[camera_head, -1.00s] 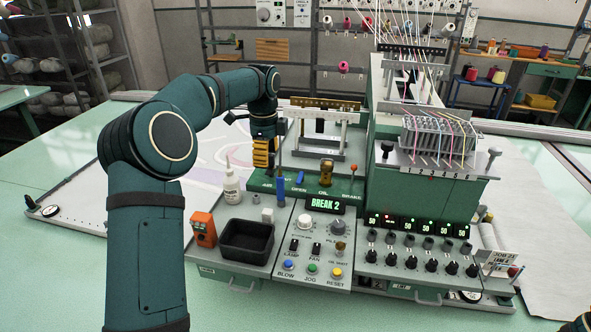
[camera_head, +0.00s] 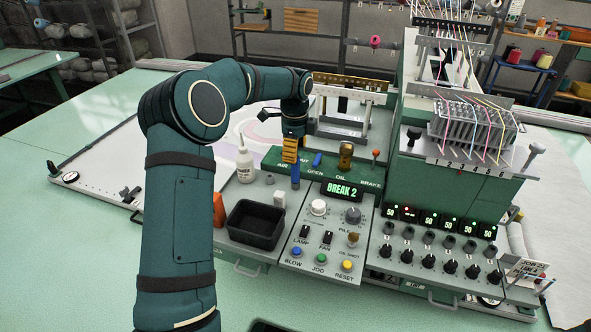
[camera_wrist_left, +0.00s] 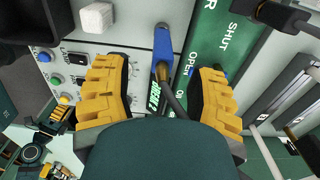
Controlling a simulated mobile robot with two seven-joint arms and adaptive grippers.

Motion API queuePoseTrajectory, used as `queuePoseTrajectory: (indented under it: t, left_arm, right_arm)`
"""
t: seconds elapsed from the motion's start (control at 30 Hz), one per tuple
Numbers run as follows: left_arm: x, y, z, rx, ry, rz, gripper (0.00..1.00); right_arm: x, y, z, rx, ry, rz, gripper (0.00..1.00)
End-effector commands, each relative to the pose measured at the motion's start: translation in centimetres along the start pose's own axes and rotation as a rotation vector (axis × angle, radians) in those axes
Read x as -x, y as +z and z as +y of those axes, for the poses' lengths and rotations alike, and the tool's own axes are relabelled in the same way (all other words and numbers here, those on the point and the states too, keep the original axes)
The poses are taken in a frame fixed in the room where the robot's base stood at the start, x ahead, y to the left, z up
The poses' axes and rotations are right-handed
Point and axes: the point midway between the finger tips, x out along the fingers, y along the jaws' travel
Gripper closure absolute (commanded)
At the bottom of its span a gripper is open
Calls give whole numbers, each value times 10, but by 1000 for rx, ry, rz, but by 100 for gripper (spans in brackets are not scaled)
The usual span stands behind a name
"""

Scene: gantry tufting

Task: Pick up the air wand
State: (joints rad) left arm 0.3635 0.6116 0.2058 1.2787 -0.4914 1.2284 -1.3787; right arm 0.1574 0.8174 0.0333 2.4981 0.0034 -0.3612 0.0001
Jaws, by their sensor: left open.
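The air wand shows as a blue handle (camera_head: 295,174) standing at the front edge of the green panel, by the AIR label. In the left wrist view the blue handle (camera_wrist_left: 162,45) has a dark grey tube that runs toward the camera. My left gripper (camera_head: 290,150) is open with its yellow fingers pointing down around the wand's upper part. In the left wrist view its fingers (camera_wrist_left: 163,78) are on either side of the wand, with a gap on both sides. My right gripper is not in view.
A blue valve lever (camera_head: 317,160) stands close by at the OPEN label. A white bottle (camera_head: 245,165), a black tray (camera_head: 255,224), an orange device (camera_head: 219,209) and a button panel (camera_head: 322,238) are nearby. A metal frame (camera_head: 345,105) rises behind.

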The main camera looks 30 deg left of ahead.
Motion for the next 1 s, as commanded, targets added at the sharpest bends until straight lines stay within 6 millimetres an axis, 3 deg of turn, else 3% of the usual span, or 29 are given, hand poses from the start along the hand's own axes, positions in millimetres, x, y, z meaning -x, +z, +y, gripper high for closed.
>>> queuePoseTrajectory:
  t: [0.4, 0.7, 0.87, 1.0]
  left_arm:
    - [-49, -1, -2, -1, 1, 0, 43]
    - [-52, 0, -2, 0, 0, 0, 44]
    - [-52, 0, -2, 0, 0, 0, 100]
    - [-52, 0, -2, 0, 1, 0, 100]
  right_arm:
    - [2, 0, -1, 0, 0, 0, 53]
    - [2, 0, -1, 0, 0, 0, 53]
    - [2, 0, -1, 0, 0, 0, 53]
    - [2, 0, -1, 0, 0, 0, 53]
